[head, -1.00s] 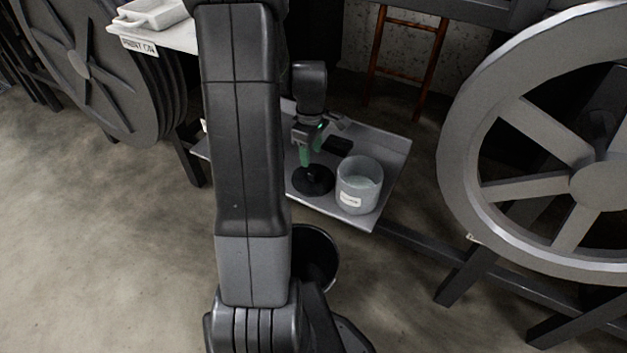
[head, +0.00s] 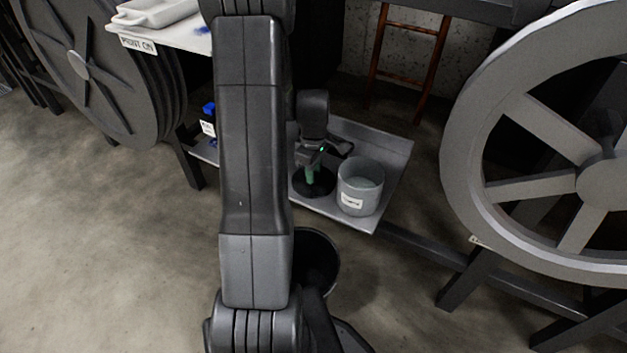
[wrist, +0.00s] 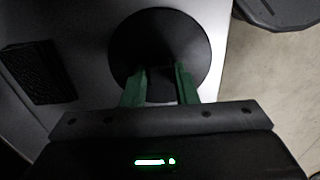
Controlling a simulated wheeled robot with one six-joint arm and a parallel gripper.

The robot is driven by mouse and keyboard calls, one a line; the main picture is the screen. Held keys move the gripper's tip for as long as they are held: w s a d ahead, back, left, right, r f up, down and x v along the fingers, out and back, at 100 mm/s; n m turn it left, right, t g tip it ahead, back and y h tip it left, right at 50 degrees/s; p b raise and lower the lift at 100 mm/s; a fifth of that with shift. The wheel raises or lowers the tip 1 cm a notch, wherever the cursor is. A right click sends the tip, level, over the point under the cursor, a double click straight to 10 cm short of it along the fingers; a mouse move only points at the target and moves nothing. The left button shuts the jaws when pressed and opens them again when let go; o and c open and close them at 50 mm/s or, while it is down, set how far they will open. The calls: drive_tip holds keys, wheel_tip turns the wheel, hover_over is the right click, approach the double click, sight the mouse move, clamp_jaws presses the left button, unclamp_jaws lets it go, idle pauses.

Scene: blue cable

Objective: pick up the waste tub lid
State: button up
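The lid is a black round disc (head: 319,187) lying on the grey tray, left of a grey tub. In the wrist view the disc (wrist: 185,35) fills the upper middle, with a dark block-like knob (wrist: 160,88) near its lower edge. My gripper (head: 312,176) points down over the lid. In the wrist view its green fingers (wrist: 160,80) stand apart, one on each side of the knob. I see no clear grip on it; whether the fingers touch it is hard to tell. The open grey tub (head: 352,200) bears a white label too small to read.
The grey tray (head: 390,150) has raised edges. A dark rectangular thing (wrist: 38,72) lies beside the lid. A large grey wheel (head: 460,150) stands at right, a cable reel (head: 75,65) at left. A black round container (head: 322,262) stands in front of the tray.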

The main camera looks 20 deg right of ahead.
clamp_jaws()
drive_tip(key=shift+r, duration=0.1)
